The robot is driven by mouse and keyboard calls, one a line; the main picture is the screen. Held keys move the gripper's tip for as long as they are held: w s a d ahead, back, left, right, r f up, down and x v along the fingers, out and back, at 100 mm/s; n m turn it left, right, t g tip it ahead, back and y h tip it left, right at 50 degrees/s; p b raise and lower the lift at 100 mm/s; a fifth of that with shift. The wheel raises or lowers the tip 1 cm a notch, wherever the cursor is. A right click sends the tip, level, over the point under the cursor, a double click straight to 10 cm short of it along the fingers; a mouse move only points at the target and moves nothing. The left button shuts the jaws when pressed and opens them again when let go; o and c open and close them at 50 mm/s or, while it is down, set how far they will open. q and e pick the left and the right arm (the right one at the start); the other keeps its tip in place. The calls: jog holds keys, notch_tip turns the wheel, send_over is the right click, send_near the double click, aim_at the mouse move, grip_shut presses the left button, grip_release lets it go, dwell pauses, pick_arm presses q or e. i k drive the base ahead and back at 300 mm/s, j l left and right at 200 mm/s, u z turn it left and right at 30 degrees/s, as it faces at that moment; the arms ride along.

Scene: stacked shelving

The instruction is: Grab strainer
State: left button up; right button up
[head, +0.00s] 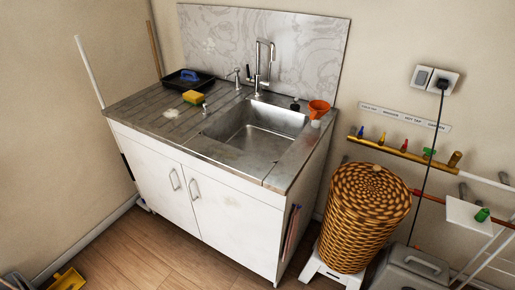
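I cannot make out a strainer for certain. A small dark item (295,104) sits on the back right rim of the metal sink (250,130), too small to identify. Another small item (205,108) sits on the rim at the sink's left. The sink basin looks empty, though its near inner wall is hidden. An orange cup-like container (319,108) stands on the counter right of the sink, with a small pale item (315,124) in front of it. Neither of my grippers is in view.
A black tray (188,80) with a blue-handled item and a yellow sponge (193,97) are on the drainboard. The tap (262,66) rises behind the basin. A wicker basket (364,215) stands right of the white cabinet (200,195).

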aim_at(205, 112)
jog(key=z, duration=0.4)
jog(key=j+z, duration=0.75)
jog(key=j, duration=0.15)
jog(key=k+j+z, duration=0.15)
jog(key=j, duration=0.35)
jog(key=j+z, duration=0.15)
jog(key=j, duration=0.35)
jog(key=k+j, duration=0.1)
jog(key=j, duration=0.2)
jog(key=k+j, duration=0.1)
jog(key=j, duration=0.25)
jog(key=j+z, duration=0.1)
jog(key=j, duration=0.2)
jog(key=k, duration=0.05)
